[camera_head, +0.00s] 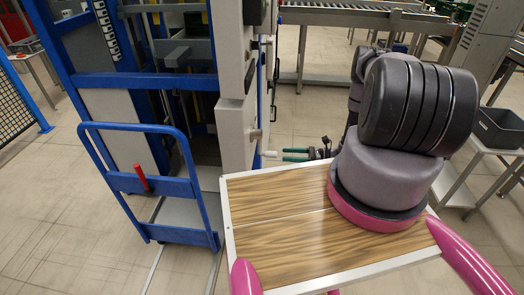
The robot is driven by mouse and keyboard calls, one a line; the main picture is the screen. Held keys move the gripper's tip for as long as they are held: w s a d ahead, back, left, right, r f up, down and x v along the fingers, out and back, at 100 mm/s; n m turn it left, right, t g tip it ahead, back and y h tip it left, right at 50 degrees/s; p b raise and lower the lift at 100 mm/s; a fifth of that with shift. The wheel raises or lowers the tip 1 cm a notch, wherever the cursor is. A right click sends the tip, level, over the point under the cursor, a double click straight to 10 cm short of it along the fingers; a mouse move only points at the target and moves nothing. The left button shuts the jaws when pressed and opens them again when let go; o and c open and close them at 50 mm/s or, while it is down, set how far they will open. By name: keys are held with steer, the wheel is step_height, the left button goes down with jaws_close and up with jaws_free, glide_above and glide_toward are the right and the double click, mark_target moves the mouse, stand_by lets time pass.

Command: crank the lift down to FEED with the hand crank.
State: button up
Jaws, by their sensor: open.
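The lift is a tall blue frame (150,80) with grey panels in the left half of the view. A black-and-white marked strip (106,28) runs up its left post; I cannot read a FEED mark. On the right side of a pale grey column (236,135), a small crank shows, with a white handle (269,154) sticking out to the right. My gripper (284,155) has green fingers pointing left at the handle. It is open, and its tips appear just right of the handle's end. The gripper body is partly hidden behind my arm.
A roller conveyor (360,18) runs across the back. A dark crate (497,128) sits on a stand at right. Tiled floor beyond the gripper is clear.

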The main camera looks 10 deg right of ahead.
mark_target(263, 154)
steer(key=x, duration=1)
steer(key=shift+w+a+f, duration=0.15)
steer(key=shift+a+f, duration=0.15)
steer(key=shift+a, duration=0.05)
jaws_close()
stand_by(1.0)
